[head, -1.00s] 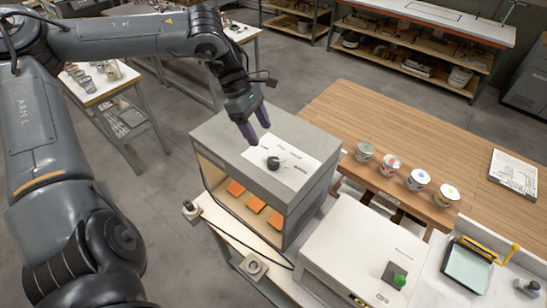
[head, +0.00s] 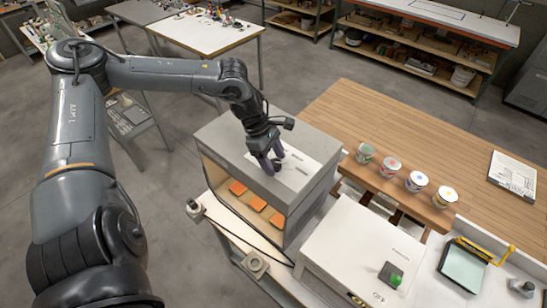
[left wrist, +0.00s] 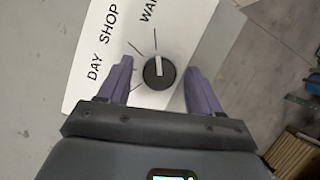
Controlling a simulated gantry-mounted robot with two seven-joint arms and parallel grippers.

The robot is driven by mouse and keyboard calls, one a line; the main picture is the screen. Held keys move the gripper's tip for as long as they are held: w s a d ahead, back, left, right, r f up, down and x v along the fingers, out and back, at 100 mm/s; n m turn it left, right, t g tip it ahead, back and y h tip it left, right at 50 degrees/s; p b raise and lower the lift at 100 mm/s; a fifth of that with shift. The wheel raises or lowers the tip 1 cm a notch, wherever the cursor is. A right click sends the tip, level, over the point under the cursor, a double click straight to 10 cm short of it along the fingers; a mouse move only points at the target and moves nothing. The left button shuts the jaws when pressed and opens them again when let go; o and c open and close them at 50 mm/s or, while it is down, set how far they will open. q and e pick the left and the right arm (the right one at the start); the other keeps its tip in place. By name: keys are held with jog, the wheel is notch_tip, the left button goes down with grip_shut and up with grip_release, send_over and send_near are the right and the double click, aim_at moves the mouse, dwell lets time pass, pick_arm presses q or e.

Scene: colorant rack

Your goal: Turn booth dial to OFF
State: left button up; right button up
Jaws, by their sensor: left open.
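The booth (head: 222,139) is a grey box with an open lit front and a white label plate on top. Its dial is a round black knob (left wrist: 159,73) with a white pointer line. In the left wrist view the pointer aims up the picture, near the tick by the partly cut word "WAR". "SHOP" and "DAY" read further left; no OFF word shows. My left gripper (head: 272,166) is open just over the dial, which it partly hides in the head view. In the left wrist view its purple fingers (left wrist: 160,88) stand either side of the knob with gaps.
Orange pieces (head: 256,203) lie inside the booth. A white box with a green button (head: 395,280) stands at the front right. Several lidded cups (head: 417,181) line the wooden table (head: 400,125) to the right. Space above the booth is clear.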

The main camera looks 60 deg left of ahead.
pick_arm(q)
jog(key=c, duration=1)
jog(key=shift+c, duration=0.2)
